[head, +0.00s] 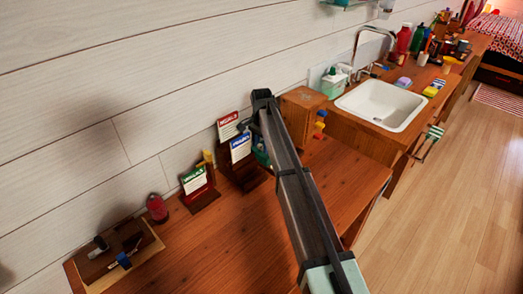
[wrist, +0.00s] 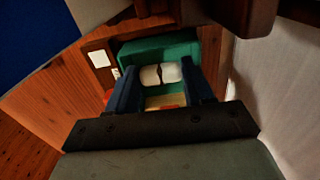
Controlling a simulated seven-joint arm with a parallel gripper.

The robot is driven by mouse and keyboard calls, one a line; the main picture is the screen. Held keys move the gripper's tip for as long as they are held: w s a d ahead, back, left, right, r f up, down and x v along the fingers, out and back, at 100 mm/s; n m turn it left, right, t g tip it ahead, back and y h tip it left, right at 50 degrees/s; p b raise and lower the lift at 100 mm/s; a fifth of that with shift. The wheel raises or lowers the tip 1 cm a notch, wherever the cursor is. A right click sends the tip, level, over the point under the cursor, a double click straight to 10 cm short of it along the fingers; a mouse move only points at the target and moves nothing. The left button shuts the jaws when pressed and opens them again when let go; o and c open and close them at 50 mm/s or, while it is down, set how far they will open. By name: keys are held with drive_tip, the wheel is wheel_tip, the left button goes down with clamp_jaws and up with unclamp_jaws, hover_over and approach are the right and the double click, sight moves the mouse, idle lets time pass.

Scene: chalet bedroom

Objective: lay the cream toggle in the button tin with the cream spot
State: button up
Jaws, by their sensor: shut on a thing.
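My gripper (wrist: 161,82) has two dark blue fingers, with a small cream thing in two lobes between them, apparently the cream toggle (wrist: 150,76). A green, box-like thing (wrist: 158,49) is directly beyond and around the toggle in the wrist view; I cannot tell whether it is a tin. In the head view my gripper (head: 262,140) is by the wall, beside the card stands, and its fingers and the toggle are hidden there. Some green shows beside it. I cannot make out a tin with a cream spot in either view.
Dark stands with a red card (head: 228,127), a blue card (head: 241,147) and a green card (head: 194,181) are close to my gripper. A wooden box (head: 302,104) is at its right. A red jar (head: 157,208) and a tray (head: 139,250) are left. The front wooden top is clear.

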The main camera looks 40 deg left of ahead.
sight(261, 146)
drive_tip(key=shift+f, duration=1.55)
drive_tip(key=shift+f, duration=0.6)
drive_tip(key=o, duration=0.8)
drive_tip(key=shift+r, duration=0.1)
wheel_tip(261, 146, up, 13)
